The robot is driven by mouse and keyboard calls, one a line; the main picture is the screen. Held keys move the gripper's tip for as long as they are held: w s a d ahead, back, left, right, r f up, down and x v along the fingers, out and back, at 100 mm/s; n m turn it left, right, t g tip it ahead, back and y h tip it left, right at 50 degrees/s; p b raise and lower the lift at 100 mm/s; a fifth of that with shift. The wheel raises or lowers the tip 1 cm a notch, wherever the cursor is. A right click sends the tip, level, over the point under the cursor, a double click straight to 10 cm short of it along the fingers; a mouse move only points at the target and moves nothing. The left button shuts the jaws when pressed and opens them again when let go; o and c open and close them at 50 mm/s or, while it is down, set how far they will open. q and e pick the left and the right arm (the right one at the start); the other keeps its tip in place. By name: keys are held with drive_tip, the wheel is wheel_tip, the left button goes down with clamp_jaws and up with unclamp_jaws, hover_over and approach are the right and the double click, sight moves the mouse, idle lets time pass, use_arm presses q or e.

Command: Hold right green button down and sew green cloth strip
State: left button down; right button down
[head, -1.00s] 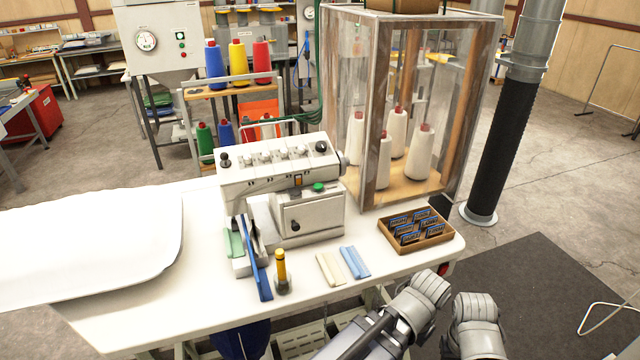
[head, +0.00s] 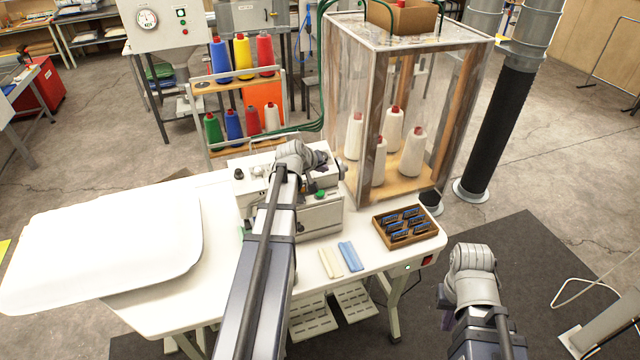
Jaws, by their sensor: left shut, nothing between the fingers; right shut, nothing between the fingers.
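The white sewing machine (head: 318,222) stands on the white table. A green button (head: 320,194) shows on its right part. My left arm reaches across the machine. My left gripper (head: 309,184) is shut and empty, pointing down close beside the green button; whether it touches is unclear. A small piece of the green cloth strip (head: 242,233) shows at the machine's left side; my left arm hides the rest. My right gripper (head: 446,304) is shut and empty, low at the right beyond the table, mostly hidden by its wrist.
A cream strip (head: 330,263) and a light blue strip (head: 351,256) lie before the machine. A wooden box (head: 410,241) of dark items sits at the table's right end. A glass-sided cabinet (head: 345,100) with white cones stands behind.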

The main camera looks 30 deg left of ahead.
sight(319, 195)
use_arm(q)
drive_tip(key=shift+a+r, duration=0.35)
drive_tip(key=shift+a, duration=0.35)
drive_tip(key=shift+f, duration=0.15)
wheel_tip(319, 195, down, 9)
drive_tip(key=b, duration=0.8)
drive_tip(key=shift+r+b, duration=0.2)
drive_tip(key=shift+b, duration=0.2)
idle(1.0)
drive_tip(key=shift+f+b, duration=0.4)
